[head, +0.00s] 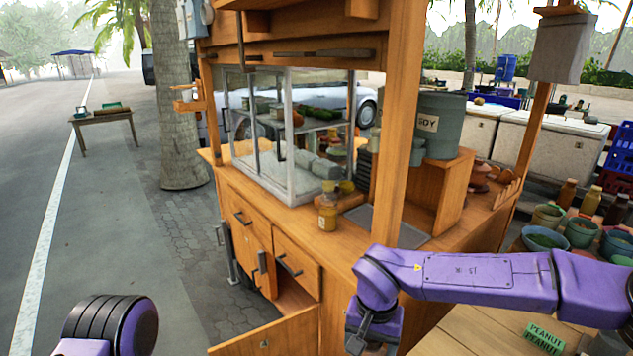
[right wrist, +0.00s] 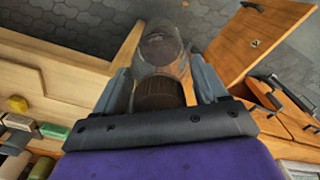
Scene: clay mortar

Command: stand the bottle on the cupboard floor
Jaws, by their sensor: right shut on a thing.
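My right gripper (right wrist: 161,88) is shut on a clear glass bottle (right wrist: 160,50) with a brown cap (right wrist: 160,93). The cap end is between the fingers and the glass body points away from the wrist. In the head view the right gripper (head: 368,335) is at the bottom, in front of the cart; the bottle does not show there. The cupboard door (head: 268,338) hangs open at the cart's lower front, left of my right gripper; it also shows in the right wrist view (right wrist: 258,38). The cupboard floor is mostly hidden. My left arm shows at lower left, its gripper out of frame.
The wooden cart's drawer (head: 297,268) sits above and beside the cupboard opening. A glass case (head: 290,150) and a yellow-lidded jar (head: 327,215) stand on the counter. A wooden post (head: 402,110) rises from it. Grey paving (head: 190,230) is clear at left.

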